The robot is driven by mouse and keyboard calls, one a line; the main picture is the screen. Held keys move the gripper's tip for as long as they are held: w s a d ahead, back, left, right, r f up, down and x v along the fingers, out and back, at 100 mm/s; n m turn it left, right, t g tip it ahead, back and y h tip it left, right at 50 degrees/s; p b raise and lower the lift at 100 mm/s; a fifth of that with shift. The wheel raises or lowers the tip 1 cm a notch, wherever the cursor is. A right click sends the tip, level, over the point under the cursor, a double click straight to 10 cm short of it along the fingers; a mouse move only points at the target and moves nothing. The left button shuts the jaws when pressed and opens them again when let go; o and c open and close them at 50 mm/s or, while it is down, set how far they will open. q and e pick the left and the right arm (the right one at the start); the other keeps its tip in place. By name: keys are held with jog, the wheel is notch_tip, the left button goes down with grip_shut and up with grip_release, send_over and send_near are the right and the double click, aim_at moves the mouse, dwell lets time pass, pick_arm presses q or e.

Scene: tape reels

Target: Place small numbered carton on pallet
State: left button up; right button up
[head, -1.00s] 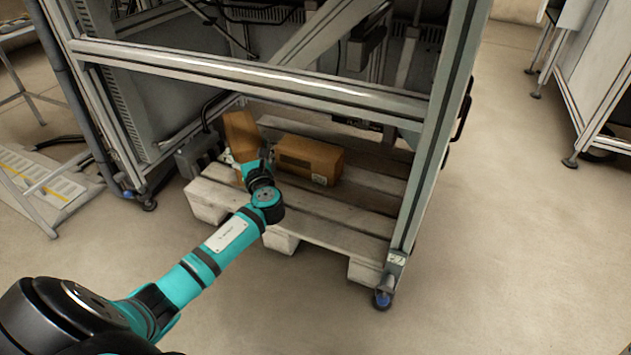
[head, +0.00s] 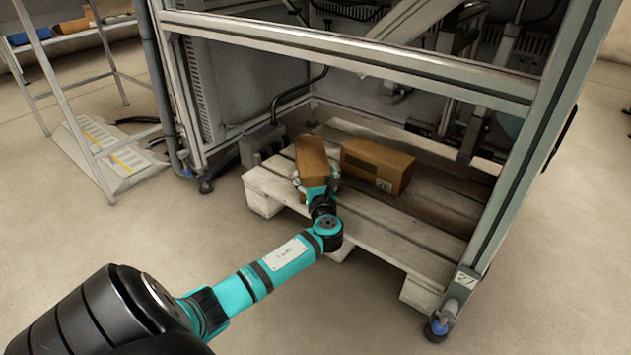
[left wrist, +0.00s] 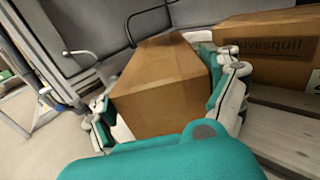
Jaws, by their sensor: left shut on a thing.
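The small carton (head: 311,158) is a plain brown box at the end of my left arm, over the left part of the pallet. My left gripper (head: 317,183) is shut on it; in the left wrist view the fingers press both sides of the carton (left wrist: 160,88). I cannot tell whether its underside touches the slats. The pale wooden pallet (head: 400,242) lies on the floor under the machine frame. No number shows on the carton's visible faces. My right gripper is not in view.
A second brown carton (head: 377,165) with a label rests on the pallet, just right of the held one. The metal frame's crossbar (head: 350,55) and right post (head: 525,170) border the opening. A grey box (head: 262,143) stands at the pallet's left. Front slats are bare.

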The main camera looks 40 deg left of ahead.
pick_arm(q)
jog(key=shift+r, duration=0.15)
jog(key=o, duration=1.4)
jog(key=shift+o, duration=0.2)
jog(key=shift+s+d+p, duration=0.2)
jog(key=shift+d+p, duration=0.05)
jog(key=shift+p, duration=0.2)
jog(key=p+v, duration=0.6)
jog(key=v, duration=0.5)
jog(key=shift+d+p, duration=0.2)
jog(key=shift+p, duration=0.1)
jog(key=shift+s, duration=0.1)
